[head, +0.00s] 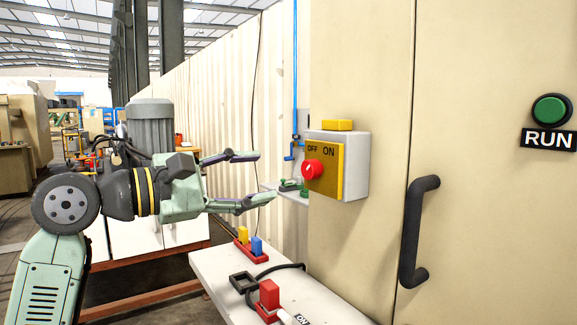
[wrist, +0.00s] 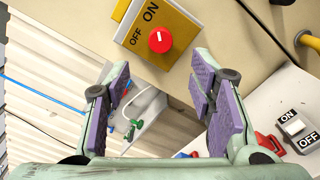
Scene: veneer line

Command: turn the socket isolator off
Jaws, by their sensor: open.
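A grey switch box (head: 356,166) with a yellow front plate is fixed to the beige cabinet. Its round red knob (head: 313,169) sits below the printed words OFF and ON. In the wrist view the knob (wrist: 161,40) has a white mark pointing roughly towards ON. My gripper (head: 267,176) is open and empty, left of the knob and apart from it. Its fingers straddle the knob's line in the wrist view (wrist: 163,66).
The white bench (head: 228,275) below carries a red plug-like block (head: 268,296), a black cable (head: 285,267) and a red holder with yellow and blue pieces (head: 250,246). The cabinet has a black handle (head: 415,232) and a green RUN button (head: 551,109). Space between gripper and knob is clear.

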